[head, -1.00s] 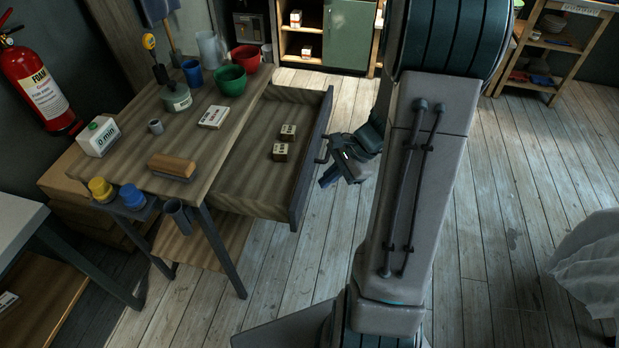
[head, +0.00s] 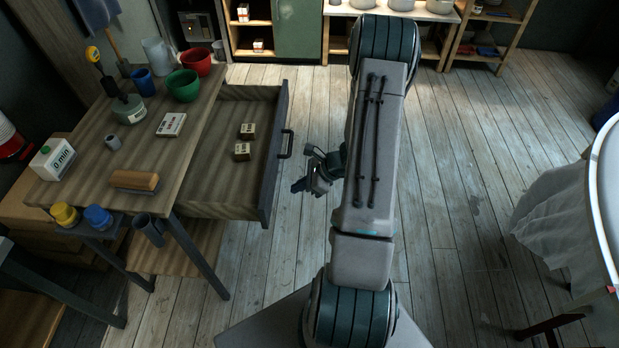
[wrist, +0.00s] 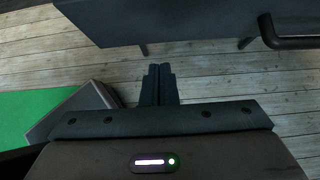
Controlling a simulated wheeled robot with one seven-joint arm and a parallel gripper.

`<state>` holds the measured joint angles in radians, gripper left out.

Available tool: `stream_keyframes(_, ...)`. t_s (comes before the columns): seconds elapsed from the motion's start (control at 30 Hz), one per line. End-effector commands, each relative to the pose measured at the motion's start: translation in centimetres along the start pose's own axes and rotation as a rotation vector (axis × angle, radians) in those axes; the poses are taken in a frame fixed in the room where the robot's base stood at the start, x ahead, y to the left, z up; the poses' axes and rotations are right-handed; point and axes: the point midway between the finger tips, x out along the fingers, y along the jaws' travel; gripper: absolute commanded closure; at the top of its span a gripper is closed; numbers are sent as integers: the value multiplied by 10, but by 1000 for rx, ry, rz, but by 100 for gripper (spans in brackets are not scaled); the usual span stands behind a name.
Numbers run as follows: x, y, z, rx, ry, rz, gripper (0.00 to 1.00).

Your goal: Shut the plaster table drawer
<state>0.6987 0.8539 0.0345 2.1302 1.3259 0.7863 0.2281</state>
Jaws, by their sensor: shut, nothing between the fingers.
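The plaster table (head: 190,150) stands at the left in the head view. Its drawer (head: 215,195) is pulled far out to the right, with two small labelled boxes (head: 245,142) inside. A dark bar handle (head: 286,144) sits on the drawer's dark front. My gripper (head: 300,184) is to the right of the drawer front, apart from it, above the floor. In the wrist view its fingers (wrist: 158,84) are together with nothing between them. The drawer front (wrist: 180,20) and part of the handle (wrist: 270,32) show beyond the fingertips at the top.
The tabletop holds red (head: 196,62) and green (head: 183,85) bowls, a blue cup (head: 143,79) and a brush (head: 134,181). Open wooden floor (head: 450,200) lies right of my arm. A cloth-draped round table (head: 560,215) is at the far right. Shelves line the back.

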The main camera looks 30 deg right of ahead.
Motion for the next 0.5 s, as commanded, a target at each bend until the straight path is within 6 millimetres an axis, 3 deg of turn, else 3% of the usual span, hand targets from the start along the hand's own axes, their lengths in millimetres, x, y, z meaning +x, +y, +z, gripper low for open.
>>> stream_keyframes(0.1,22,1,1,1,-1,3,100)
stream_keyframes(0.3,40,0,23,-3,1,1,100)
stream_keyframes(0.5,47,0,28,-1,1,0,100)
